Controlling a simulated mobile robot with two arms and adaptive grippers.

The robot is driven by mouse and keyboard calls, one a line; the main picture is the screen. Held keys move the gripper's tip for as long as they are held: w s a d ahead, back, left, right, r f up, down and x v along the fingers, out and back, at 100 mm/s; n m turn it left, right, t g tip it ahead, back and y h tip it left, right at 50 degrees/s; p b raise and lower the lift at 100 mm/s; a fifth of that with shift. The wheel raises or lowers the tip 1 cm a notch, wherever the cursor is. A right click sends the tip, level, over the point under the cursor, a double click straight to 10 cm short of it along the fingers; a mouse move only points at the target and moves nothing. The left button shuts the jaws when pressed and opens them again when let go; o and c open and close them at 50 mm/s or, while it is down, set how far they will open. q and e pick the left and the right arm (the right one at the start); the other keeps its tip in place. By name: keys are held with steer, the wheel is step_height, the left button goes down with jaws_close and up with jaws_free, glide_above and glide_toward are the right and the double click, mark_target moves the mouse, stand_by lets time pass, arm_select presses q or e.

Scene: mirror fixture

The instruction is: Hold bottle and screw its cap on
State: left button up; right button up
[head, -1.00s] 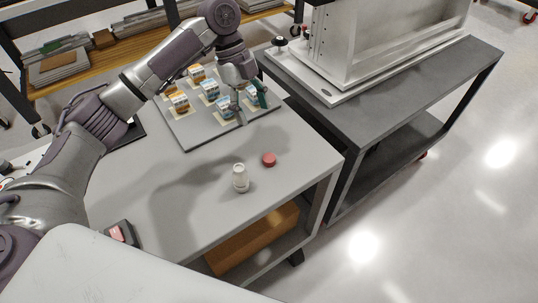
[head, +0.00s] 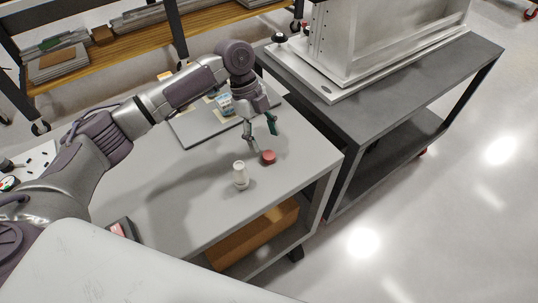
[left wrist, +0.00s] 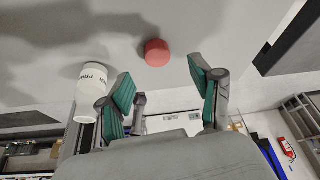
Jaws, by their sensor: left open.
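A white bottle (head: 240,175) stands upright on the grey table, with no cap on it. A red cap (head: 268,157) lies on the table just right of and behind the bottle. My left gripper (head: 261,139) is open and empty, pointing down above and just behind the cap. In the left wrist view the red cap (left wrist: 157,52) shows beyond the gap between the green-padded fingers (left wrist: 168,92). The white bottle (left wrist: 91,82) is there at the left, beside the left finger and apart from it. My right gripper is not in view.
A grey board (head: 190,130) with several small boxes lies at the back of the table, partly behind my arm. A dark box with a pink top (head: 121,228) sits at the front left. The table around the bottle is clear; its right edge is close to the cap.

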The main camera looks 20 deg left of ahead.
mark_target(269, 155)
arm_select(q)
steer(key=x, duration=0.5)
steer(key=shift+s+a+f+p, duration=0.1)
steer(key=shift+p, duration=0.3)
steer(key=c, duration=0.8)
